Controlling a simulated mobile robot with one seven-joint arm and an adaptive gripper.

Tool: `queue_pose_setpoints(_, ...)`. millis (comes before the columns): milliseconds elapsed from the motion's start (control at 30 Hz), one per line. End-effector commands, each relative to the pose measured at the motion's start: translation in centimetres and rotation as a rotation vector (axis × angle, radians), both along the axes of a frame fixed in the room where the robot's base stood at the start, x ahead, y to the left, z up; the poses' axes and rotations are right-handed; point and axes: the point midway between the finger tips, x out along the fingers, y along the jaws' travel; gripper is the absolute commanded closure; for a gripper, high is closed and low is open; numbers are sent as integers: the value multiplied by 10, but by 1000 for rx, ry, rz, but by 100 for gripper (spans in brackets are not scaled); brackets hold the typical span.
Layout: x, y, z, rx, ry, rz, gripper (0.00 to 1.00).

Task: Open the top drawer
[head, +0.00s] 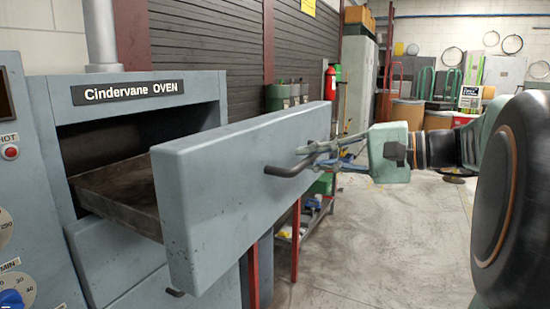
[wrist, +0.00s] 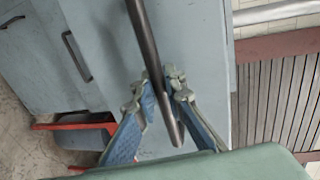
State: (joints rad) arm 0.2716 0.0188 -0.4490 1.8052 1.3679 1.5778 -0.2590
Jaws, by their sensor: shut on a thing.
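The top drawer (head: 230,190) of the grey-blue oven stands pulled well out, and its dark inner tray (head: 118,198) shows behind the front. Its bar handle (head: 290,168) is on the drawer front, near the right side in the head view. My gripper (head: 322,158) is at the handle and shut on it. In the wrist view the handle (wrist: 147,50) runs down between the two blue-padded fingers of my gripper (wrist: 166,105). The drawer front (wrist: 195,60) fills the middle behind it. The fingers hide part of the handle.
The oven body (head: 215,95) with its sign is behind the drawer. A lower drawer (head: 120,262) is closed beneath. A red-framed cart (head: 310,215) stands under and beyond the drawer. The concrete floor (head: 400,250) at the right is clear.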

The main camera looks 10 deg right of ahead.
Motion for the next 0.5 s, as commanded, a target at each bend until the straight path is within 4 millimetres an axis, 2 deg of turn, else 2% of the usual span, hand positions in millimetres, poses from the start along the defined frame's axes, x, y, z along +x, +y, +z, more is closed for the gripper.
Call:
queue_pose_setpoints(367, -1, -1, 0, 0, 0, 1, 100)
queue_pose_setpoints(400, -1, -1, 0, 0, 0, 1, 89)
queue_pose_setpoints(500, -1, -1, 0, 0, 0, 1, 78)
